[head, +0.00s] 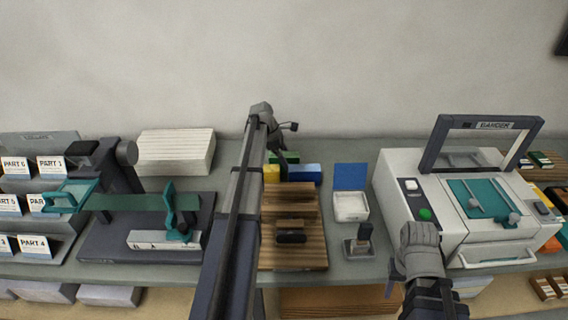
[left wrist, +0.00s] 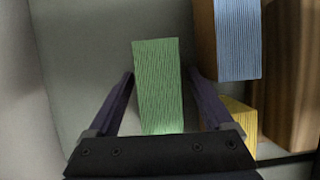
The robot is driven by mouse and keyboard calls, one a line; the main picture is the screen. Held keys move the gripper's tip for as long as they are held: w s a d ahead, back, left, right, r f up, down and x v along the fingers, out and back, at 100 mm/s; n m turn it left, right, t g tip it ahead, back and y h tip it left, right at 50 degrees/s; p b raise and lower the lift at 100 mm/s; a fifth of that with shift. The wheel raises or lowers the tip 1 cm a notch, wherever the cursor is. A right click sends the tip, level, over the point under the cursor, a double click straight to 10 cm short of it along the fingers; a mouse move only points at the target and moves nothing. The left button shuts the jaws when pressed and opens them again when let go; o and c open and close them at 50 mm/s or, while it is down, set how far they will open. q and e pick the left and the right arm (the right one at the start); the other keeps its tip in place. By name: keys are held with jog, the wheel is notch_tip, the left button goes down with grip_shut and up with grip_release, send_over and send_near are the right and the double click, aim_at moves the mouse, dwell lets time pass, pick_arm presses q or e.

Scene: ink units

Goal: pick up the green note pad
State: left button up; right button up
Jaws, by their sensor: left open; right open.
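The green note pad (left wrist: 158,85) stands between the two open fingers of my left gripper (left wrist: 160,95) in the left wrist view, with a gap on each side near the fingertips. In the head view only a bit of the green pad (head: 291,156) shows at the back of the counter, partly hidden by my left gripper (head: 280,150). My right gripper (head: 393,285) is open and empty at the counter's front edge, before the white machine.
A blue pad (left wrist: 238,40) and a yellow pad (left wrist: 238,122) lie close beside the green one. A wooden slatted stand (head: 290,250) is in front of them. A white box with a blue lid (head: 351,205) and a stamp (head: 361,242) stand to the right. A paper stack (head: 176,150) is left.

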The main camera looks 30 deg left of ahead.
pick_arm(q)
jog(key=shift+f, duration=0.25)
dwell(0.4)
grip_shut()
dwell(0.5)
